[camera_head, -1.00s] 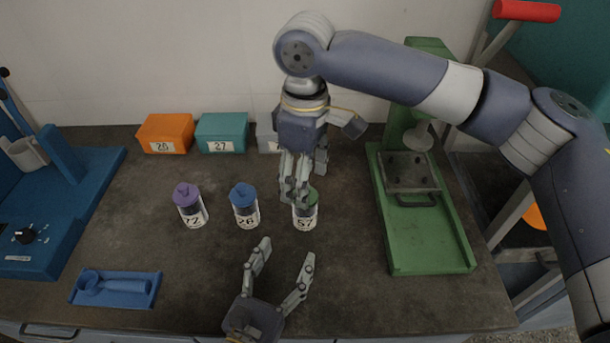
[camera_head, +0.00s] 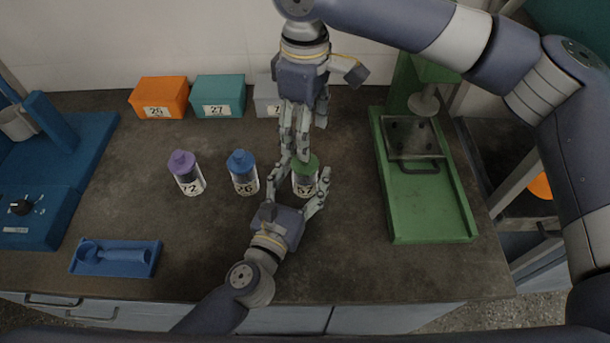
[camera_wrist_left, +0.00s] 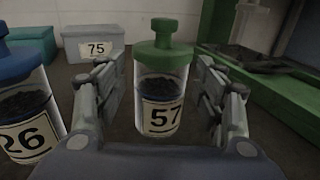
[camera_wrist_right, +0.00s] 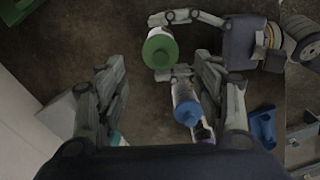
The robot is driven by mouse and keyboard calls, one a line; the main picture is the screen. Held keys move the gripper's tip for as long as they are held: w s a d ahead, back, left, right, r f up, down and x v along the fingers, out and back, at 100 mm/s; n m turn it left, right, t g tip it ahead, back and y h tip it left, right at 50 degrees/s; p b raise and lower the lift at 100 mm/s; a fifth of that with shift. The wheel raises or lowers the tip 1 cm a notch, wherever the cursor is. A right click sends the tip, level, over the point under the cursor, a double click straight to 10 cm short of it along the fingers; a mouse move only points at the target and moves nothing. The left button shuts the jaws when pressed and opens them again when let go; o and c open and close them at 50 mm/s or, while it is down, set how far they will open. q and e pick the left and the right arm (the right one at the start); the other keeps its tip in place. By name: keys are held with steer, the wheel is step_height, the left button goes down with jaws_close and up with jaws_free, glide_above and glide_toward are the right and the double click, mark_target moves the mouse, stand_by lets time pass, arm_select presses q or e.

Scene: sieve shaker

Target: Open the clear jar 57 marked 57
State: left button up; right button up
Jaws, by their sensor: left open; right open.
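The clear jar 57 (camera_head: 304,184) stands upright on the dark bench with its green lid (camera_head: 307,163) on. In the left wrist view the jar (camera_wrist_left: 162,105) shows its label 57 and dark grains inside, with the green knobbed lid (camera_wrist_left: 165,45) above. My left gripper (camera_head: 302,183) is open, its fingers on either side of the jar, with gaps visible in the left wrist view. My right gripper (camera_head: 293,150) is open and points down just behind and left of the lid. In the right wrist view the lid (camera_wrist_right: 160,48) lies beyond the fingertips.
A blue-lidded jar 26 (camera_head: 243,173) and a purple-lidded jar 72 (camera_head: 186,173) stand to the left. Orange (camera_head: 160,98), teal (camera_head: 219,96) and grey (camera_head: 267,99) boxes line the wall. A green press (camera_head: 432,205) stands right. A blue tray (camera_head: 115,258) lies front left.

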mark_target(301, 168)
arm_select(q)
steer(key=shift+x, duration=0.75)
steer(key=shift+c, duration=0.3)
steer(key=c, duration=1.4)
jaws_close()
arm_select(e)
steer(key=shift+o, duration=0.8)
steer(key=shift+n, duration=0.7)
step_height(301, 168, up, 5)
steer(key=shift+a+f, duration=0.1)
step_height(301, 168, down, 12)
steer(key=shift+r, duration=0.1)
arm_select(q)
steer(key=shift+r, duration=0.1)
arm_select(e)
steer(key=shift+c, duration=0.2)
steer(key=c, duration=1.2)
